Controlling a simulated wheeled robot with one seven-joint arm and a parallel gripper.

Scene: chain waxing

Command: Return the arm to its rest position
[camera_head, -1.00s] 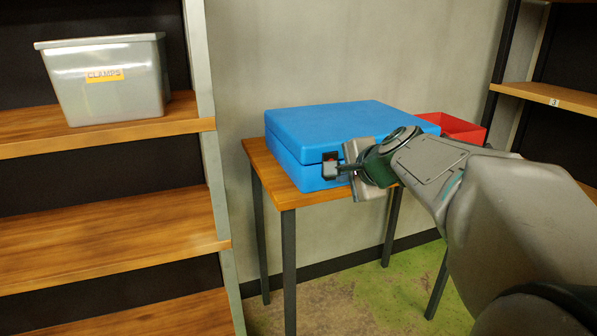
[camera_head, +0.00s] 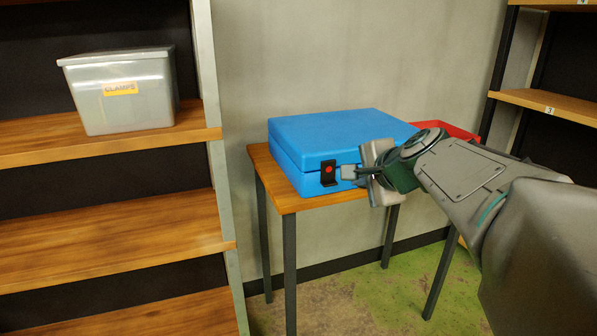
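My gripper (camera_head: 348,172) is at the front of a blue case (camera_head: 345,135), just right of the case's black latch with a red dot (camera_head: 328,172). The latch is in clear view, and a small gap shows between it and the fingertips. The fingers are seen from the side, so their opening does not show. My arm reaches in from the right edge of the picture. The case is closed and lies flat on a small wooden table (camera_head: 262,168). My wrist hides part of the case's right front.
A red bin (camera_head: 455,130) stands behind my arm at the table's right. A wooden shelf unit (camera_head: 110,240) at left holds a grey bin labelled CLAMPS (camera_head: 125,95). Another shelf (camera_head: 550,98) is at the right. Green-stained floor shows below the table.

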